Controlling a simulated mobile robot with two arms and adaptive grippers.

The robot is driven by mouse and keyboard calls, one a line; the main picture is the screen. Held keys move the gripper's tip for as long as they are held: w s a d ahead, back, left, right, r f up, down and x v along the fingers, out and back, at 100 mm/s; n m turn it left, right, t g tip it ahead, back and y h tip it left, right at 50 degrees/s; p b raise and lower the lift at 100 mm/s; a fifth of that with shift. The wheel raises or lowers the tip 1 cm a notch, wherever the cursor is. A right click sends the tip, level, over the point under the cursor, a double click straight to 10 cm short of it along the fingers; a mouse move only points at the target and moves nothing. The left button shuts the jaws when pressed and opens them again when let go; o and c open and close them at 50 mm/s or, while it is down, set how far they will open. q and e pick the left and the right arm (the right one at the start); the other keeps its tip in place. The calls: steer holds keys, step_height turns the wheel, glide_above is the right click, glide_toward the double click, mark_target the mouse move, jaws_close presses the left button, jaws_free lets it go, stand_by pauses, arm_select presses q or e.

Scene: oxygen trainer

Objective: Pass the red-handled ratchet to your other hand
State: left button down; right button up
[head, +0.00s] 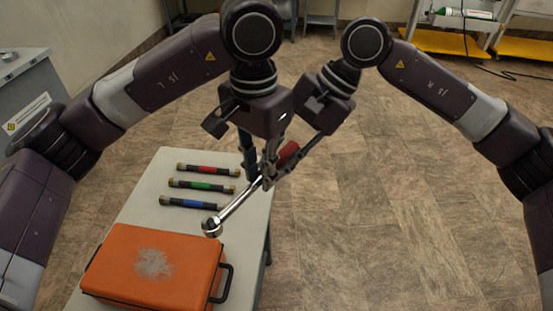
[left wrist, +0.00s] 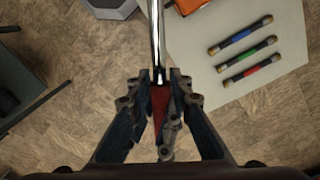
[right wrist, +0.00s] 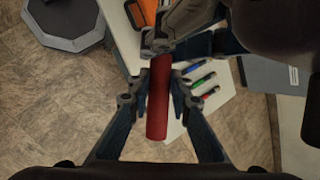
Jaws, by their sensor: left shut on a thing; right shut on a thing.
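The ratchet has a red handle (head: 287,153) and a long chrome shaft with a round head (head: 212,227). It is held in the air by both grippers above the table's right edge, head slanting down to the left. My left gripper (head: 262,178) is shut on it near where handle and shaft meet; in the left wrist view the chrome shaft (left wrist: 157,38) runs up from between the fingers. My right gripper (right wrist: 158,98) is shut on the red handle, whose free end (right wrist: 157,128) sticks out past the fingers. The two grippers are very close together.
A pale table (head: 150,222) carries an orange case (head: 150,264) with a black handle. Red (head: 208,170), green (head: 202,186) and blue (head: 192,203) banded bars lie behind it. Tiled floor to the right is open. A grey cabinet (head: 28,84) stands at left.

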arm_select(q)
steer(key=c, duration=1.7)
jaws_free()
arm_select(e)
steer(key=shift+r, duration=0.1)
jaws_close()
arm_select(q)
steer(key=shift+o, duration=0.2)
